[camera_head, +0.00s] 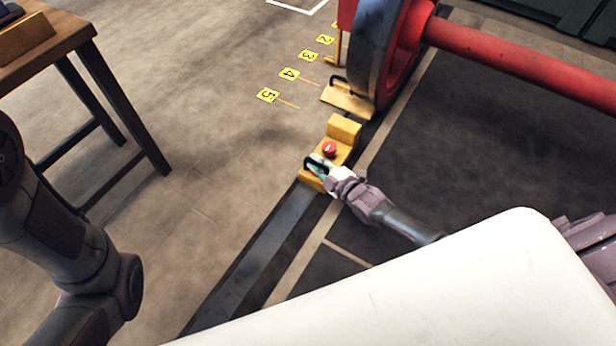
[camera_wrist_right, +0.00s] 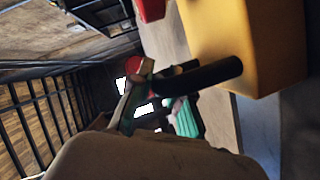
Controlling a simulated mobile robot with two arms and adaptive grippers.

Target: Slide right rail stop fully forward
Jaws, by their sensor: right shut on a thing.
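The right rail stop is a yellow block (camera_head: 344,130) with a red knob (camera_head: 329,149) on top and a black handle at its near end. It sits on the dark rail (camera_head: 262,240), apart from the large red wheel ahead. My right gripper (camera_head: 318,168) is shut on the black handle. In the right wrist view the yellow block (camera_wrist_right: 245,45) fills the upper right, and the black handle (camera_wrist_right: 210,74) passes between my gripper's fingers (camera_wrist_right: 165,95). The fingers partly hide the handle. My left arm shows at the left edge, but its gripper is out of view.
The red wheel (camera_head: 405,50) with its red axle (camera_head: 520,70) stands ahead on the rail. Another yellow piece (camera_head: 347,100) with a black handle lies against the wheel. Numbered yellow markers (camera_head: 288,74) line the floor to the left. A wooden table (camera_head: 60,40) stands at upper left.

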